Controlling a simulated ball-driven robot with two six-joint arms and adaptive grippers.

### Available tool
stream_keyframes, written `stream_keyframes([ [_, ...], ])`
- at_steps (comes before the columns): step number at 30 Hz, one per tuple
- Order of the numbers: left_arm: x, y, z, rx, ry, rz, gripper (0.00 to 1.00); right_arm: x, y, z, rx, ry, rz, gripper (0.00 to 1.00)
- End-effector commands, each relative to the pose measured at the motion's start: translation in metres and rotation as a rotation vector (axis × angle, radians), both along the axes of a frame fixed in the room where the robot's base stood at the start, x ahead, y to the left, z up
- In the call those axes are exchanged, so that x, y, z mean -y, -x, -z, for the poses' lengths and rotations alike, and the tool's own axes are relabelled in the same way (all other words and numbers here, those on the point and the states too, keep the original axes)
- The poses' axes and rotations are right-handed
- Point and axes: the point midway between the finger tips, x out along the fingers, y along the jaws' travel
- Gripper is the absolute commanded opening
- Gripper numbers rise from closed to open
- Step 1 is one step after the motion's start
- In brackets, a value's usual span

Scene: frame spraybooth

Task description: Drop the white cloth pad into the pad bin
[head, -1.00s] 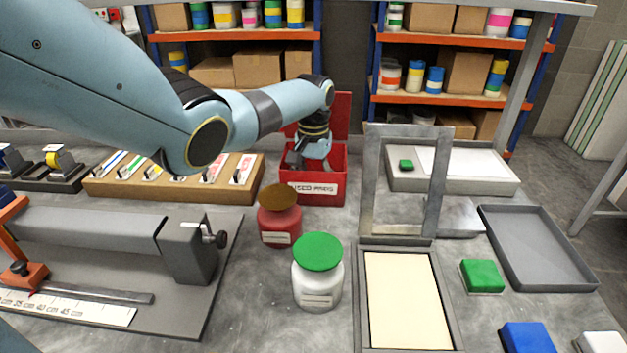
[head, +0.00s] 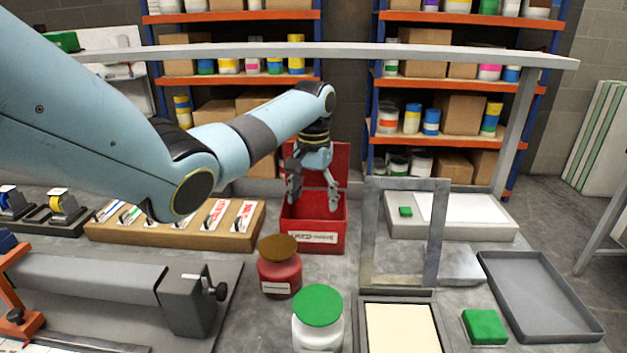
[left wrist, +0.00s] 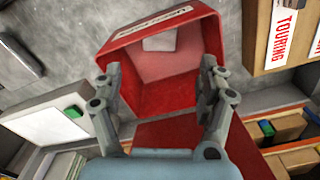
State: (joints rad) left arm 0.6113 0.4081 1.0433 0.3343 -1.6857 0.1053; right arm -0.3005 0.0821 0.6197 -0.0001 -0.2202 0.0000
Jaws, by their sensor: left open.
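The pad bin is a red open box (head: 334,240) with a raised back flap and a white label, at the back middle of the bench. My left gripper (head: 314,195) is over its opening, fingers pointing down and spread apart, with nothing between them. In the left wrist view, the open fingers (left wrist: 157,75) stand on either side of the bin (left wrist: 190,88). A flat whitish patch, which looks like the white cloth pad (left wrist: 158,40), lies inside the bin, apart from the fingers. My right gripper is not in view.
A red jar (head: 279,275) and a white jar with green lid (head: 318,320) stand in front of the bin. An upright grey frame (head: 369,235) is to its right, and a wooden rack (head: 180,232) to its left. A grey tray (head: 540,300) lies further right.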

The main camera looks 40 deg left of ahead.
Motion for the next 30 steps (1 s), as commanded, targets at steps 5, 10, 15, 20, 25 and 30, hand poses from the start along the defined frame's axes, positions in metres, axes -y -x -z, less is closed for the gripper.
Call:
stream_keyframes([
  [5, 0.0, 0.0, -0.029, 0.001, -0.001, 0.001, 0.75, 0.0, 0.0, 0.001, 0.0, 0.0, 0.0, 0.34],
  [10, 0.0, 0.0, -0.04, -0.001, 0.0, 0.0, 0.75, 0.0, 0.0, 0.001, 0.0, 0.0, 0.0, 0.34],
  [15, 0.0, 0.0, -0.041, -0.001, 0.0, 0.0, 0.75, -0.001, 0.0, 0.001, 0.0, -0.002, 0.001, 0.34],
  [20, 0.0, 0.0, -0.041, -0.001, 0.0, 0.0, 0.75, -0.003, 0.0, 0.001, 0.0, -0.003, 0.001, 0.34],
  [25, 0.0, 0.0, -0.041, -0.001, 0.0, 0.0, 0.75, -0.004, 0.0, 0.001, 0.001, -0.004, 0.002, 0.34],
  [30, 0.0, 0.0, -0.041, -0.001, 0.0, 0.001, 0.75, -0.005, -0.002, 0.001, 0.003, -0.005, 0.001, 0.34],
])
